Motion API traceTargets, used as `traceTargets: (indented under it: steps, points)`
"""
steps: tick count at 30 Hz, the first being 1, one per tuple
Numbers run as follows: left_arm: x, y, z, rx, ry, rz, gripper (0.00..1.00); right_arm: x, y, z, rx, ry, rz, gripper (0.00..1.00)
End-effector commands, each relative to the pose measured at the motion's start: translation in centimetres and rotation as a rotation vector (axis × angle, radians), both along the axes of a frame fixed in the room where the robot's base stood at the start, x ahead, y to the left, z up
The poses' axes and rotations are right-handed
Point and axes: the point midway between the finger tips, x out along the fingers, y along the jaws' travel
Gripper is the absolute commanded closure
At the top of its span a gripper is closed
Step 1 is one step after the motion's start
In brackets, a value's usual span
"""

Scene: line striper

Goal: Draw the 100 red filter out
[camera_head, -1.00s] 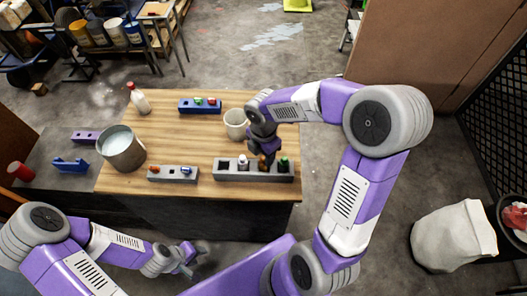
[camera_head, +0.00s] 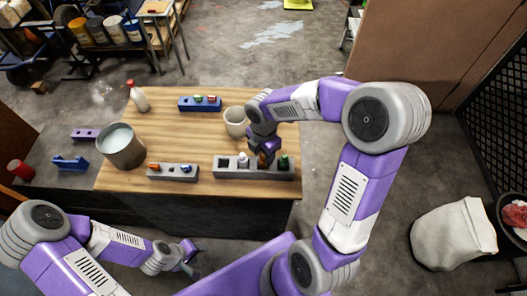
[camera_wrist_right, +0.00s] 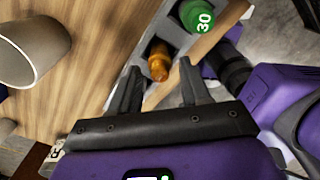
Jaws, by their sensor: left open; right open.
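A red-topped piece (camera_head: 198,98) stands in a blue rack (camera_head: 187,106) at the back of the table, beside a green one (camera_head: 212,98); no number is readable on it. My right gripper (camera_head: 265,158) is over the long grey rack (camera_head: 226,173) at the front right. In the right wrist view its open fingers (camera_wrist_right: 158,88) point at an orange piece (camera_wrist_right: 158,62) in that rack, with nothing between them. A green piece marked 30 (camera_wrist_right: 197,17) stands beside the orange one. My left gripper (camera_head: 188,258) is open and empty, in front of the table.
A shorter grey rack (camera_head: 172,177) with an orange and a blue piece stands at front left. A metal pot (camera_head: 122,150), a white bottle (camera_head: 138,98) and a cream cup (camera_head: 235,122) are on the table. The table's middle is clear.

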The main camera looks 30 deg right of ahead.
Motion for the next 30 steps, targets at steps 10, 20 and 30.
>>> traceTargets:
  steps: [10, 20, 30]
  points:
    - [0.0, 0.0, -0.03, 0.0, 0.0, 0.0, 0.57, 0.0, 0.01, -0.03, 0.0, 0.0, 0.0, 0.96]
    - [-0.01, -0.01, 0.22, 0.0, 0.0, 0.0, 0.57, 0.01, 0.01, 0.21, 0.0, 0.0, 0.0, 1.0]
    - [-0.01, 0.0, 0.93, 0.0, 0.0, 0.0, 0.57, 0.01, 0.01, 0.86, 0.0, 0.0, 0.0, 1.0]
